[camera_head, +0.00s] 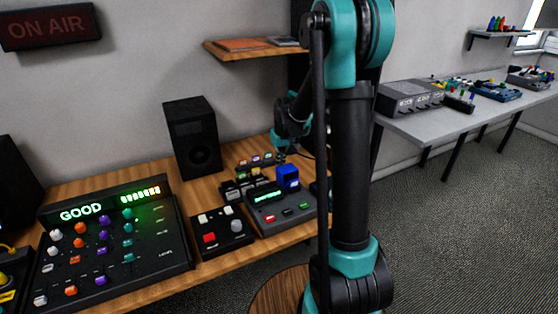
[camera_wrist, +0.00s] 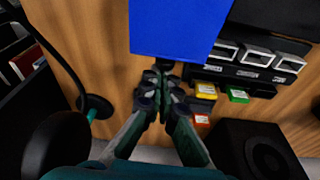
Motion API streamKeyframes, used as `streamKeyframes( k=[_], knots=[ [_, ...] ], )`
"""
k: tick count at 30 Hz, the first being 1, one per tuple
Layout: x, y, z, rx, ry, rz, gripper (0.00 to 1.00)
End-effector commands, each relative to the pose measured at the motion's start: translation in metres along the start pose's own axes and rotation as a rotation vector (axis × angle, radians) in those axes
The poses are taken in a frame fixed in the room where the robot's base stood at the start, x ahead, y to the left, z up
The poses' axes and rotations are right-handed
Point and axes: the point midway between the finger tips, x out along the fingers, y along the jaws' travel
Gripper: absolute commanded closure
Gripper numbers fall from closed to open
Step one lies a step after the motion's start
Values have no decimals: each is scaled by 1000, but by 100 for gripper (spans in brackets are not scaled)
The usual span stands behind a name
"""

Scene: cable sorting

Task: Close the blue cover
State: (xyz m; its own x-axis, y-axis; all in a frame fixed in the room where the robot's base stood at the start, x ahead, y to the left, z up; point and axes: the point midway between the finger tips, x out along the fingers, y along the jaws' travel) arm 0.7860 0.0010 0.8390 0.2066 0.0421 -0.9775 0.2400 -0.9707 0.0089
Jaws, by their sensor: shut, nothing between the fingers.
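The blue cover (camera_head: 288,177) stands raised at the back of a grey device (camera_head: 270,213) with a green-lit display and red and green buttons. In the wrist view the blue cover (camera_wrist: 178,28) fills the top middle as a flat blue face. My gripper (camera_wrist: 162,72) is shut and empty, with its fingertips at the lower edge of that blue face. Whether they touch it I cannot tell. In the head view my arm hides part of the device's right side, and the fingertips are too small to make out.
A black box with white and red buttons (camera_head: 220,231) sits left of the device. A large mixer panel (camera_head: 110,243) reads GOOD. A black speaker (camera_head: 192,138) stands behind; it also shows in the wrist view (camera_wrist: 255,150). Small coloured-label connectors (camera_wrist: 205,92) lie close to my fingers.

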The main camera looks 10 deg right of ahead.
Motion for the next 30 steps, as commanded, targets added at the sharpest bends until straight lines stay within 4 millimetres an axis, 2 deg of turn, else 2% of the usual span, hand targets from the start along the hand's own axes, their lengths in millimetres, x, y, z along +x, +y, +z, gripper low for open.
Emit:
streamKeyframes(
  k=[10,30],
  knots=[
    [-2,0,1,0,14,-1,100],
    [-17,1,8,5,157,-11,100]
  ],
)
